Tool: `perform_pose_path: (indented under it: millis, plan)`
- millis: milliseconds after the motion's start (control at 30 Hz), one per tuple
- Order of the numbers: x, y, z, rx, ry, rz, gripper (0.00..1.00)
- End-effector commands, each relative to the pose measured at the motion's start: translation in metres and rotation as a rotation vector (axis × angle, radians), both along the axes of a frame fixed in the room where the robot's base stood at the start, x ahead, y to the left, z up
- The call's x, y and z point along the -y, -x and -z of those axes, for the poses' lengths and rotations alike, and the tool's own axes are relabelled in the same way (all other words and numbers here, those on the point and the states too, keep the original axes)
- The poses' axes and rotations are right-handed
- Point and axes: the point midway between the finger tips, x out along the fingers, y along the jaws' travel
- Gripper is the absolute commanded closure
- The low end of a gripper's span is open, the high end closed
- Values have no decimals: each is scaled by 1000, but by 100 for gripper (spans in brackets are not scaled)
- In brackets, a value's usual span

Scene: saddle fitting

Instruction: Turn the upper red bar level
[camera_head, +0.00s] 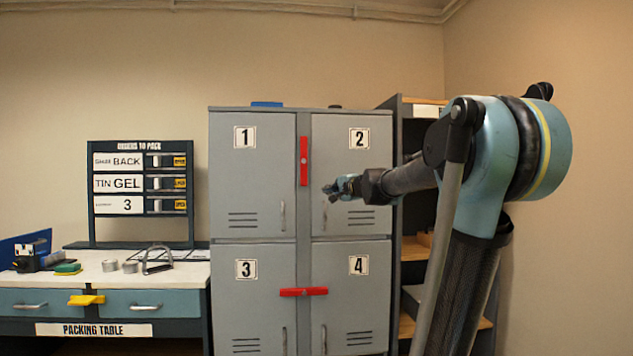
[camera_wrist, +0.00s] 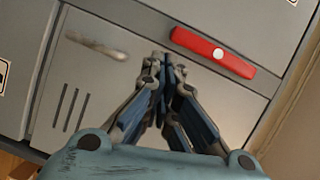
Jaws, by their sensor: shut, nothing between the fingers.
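The upper red bar (camera_head: 304,161) stands upright on the post between locker doors 1 and 2, with a pale pivot dot near its middle. In the wrist view the red bar (camera_wrist: 213,53) lies just right of and beyond my fingertips, with a gap in the picture. My gripper (camera_head: 328,189) is in front of door 2, to the right of and a little below the bar. In the wrist view my gripper (camera_wrist: 165,62) has its fingertips together with nothing between them. The lower red bar (camera_head: 303,292) lies level between doors 3 and 4.
The grey locker (camera_head: 225,242) has doors with upright handles; one handle (camera_wrist: 95,46) shows left of my fingertips. A packing table (camera_head: 100,275) with cans and a metal stirrup stands left. An open shelf (camera_head: 412,248) stands right, behind my arm.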

Motion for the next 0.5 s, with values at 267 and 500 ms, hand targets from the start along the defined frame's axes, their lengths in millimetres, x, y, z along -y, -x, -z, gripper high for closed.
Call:
perform_pose_path:
  millis: [267,500]
  plan:
    - [19,-51,-38,5,-184,116,100]
    - [23,-58,-43,4,-213,134,100]
